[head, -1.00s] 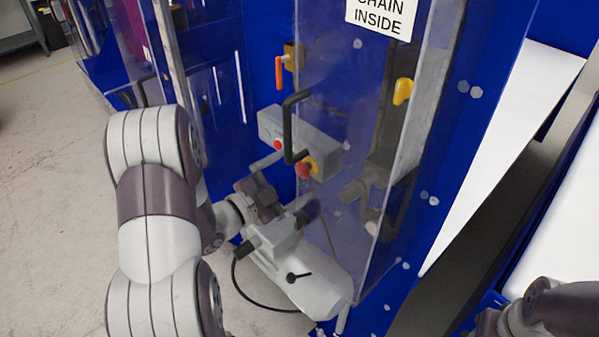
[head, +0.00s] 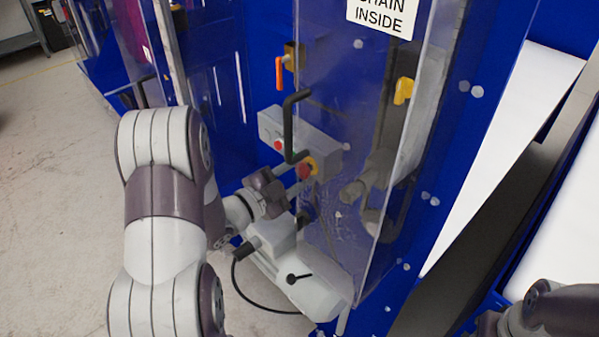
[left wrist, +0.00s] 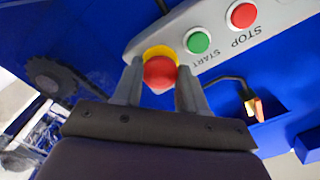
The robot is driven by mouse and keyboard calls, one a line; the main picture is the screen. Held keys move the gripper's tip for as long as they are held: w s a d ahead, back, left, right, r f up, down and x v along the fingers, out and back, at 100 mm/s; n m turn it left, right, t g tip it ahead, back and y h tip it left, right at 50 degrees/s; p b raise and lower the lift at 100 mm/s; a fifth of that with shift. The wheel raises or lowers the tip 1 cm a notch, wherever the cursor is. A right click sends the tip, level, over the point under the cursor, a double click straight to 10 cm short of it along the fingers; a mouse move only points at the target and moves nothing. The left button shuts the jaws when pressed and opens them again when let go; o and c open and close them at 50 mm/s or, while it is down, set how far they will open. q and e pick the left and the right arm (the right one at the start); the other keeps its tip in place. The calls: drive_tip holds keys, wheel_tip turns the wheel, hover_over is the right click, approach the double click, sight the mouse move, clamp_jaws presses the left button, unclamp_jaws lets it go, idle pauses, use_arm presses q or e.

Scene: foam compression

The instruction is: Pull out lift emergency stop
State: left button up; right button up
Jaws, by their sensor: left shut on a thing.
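The emergency stop is a red mushroom button (left wrist: 160,73) with a yellow collar, on the end of a grey control box. It shows in the head view (head: 305,170) at the box's lower right, partly behind the black handle. My left gripper (left wrist: 160,86) has one finger on each side of the red button and is shut on it. In the head view my left gripper (head: 292,178) reaches the button from the lower left. Only part of my right arm shows at the lower right of the head view; its gripper cannot be made out.
The grey control box (head: 318,148) also carries a green START button (left wrist: 198,41) and a red STOP button (left wrist: 242,14). A black handle (head: 288,125) on the clear guard stands close to the box. A grey motor (head: 300,278) lies below my left gripper.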

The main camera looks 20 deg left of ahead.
use_arm(q)
drive_tip(key=shift+s+a, duration=0.1)
drive_tip(key=shift+s, duration=0.1)
idle(0.4)
drive_tip(key=o, duration=1.6)
drive_tip(key=shift+s, duration=0.15)
drive_tip(key=shift+o, duration=0.9)
drive_tip(key=v, duration=0.7)
